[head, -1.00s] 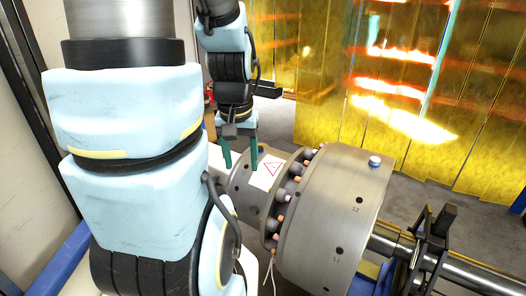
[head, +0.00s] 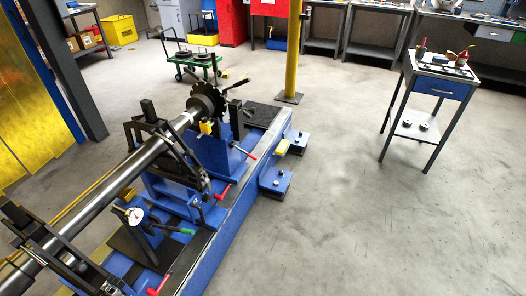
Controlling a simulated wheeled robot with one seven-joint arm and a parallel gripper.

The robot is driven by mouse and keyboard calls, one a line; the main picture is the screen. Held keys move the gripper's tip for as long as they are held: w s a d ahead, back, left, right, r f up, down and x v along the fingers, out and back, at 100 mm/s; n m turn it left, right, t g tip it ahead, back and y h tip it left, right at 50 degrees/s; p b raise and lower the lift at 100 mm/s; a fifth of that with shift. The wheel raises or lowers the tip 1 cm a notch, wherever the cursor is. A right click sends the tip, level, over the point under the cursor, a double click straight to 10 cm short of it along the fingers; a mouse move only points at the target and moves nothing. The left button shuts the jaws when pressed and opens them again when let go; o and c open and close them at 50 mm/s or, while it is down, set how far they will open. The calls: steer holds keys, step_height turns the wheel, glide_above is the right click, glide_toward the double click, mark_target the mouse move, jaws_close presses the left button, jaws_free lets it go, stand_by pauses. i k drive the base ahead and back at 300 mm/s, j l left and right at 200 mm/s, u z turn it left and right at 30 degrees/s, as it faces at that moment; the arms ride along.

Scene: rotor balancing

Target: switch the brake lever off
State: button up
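The blue balancing machine (head: 215,257) carries a long steel shaft (head: 125,172) on dark bearing stands. Several levers show on it. One with a red handle (head: 245,152) is near the toothed disc (head: 206,102). Another red handle (head: 222,192) is at the foot of the middle stand, and a third red handle (head: 157,288) is at the bottom edge. A green handle (head: 184,231) lies beside the round dial (head: 134,215). I cannot tell which is the brake lever or how it is set. My gripper is out of view.
Open grey floor (head: 340,215) lies right of the machine. Small blue feet (head: 275,182) stick out at its side. A side table (head: 440,70) with tools stands right, a yellow post (head: 292,50) behind, and a green cart (head: 197,66) at the back.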

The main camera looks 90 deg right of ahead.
mark_target(232, 145)
steer(key=z, duration=3)
steer(key=i+l, duration=0.3)
steer(key=l, duration=0.15)
steer(key=i+l, duration=0.25)
steer(key=l, duration=0.15)
steer(key=i+l+u, duration=0.1)
steer(key=i+l, duration=0.2)
steer(key=l, duration=0.15)
steer(key=u, duration=2.25)
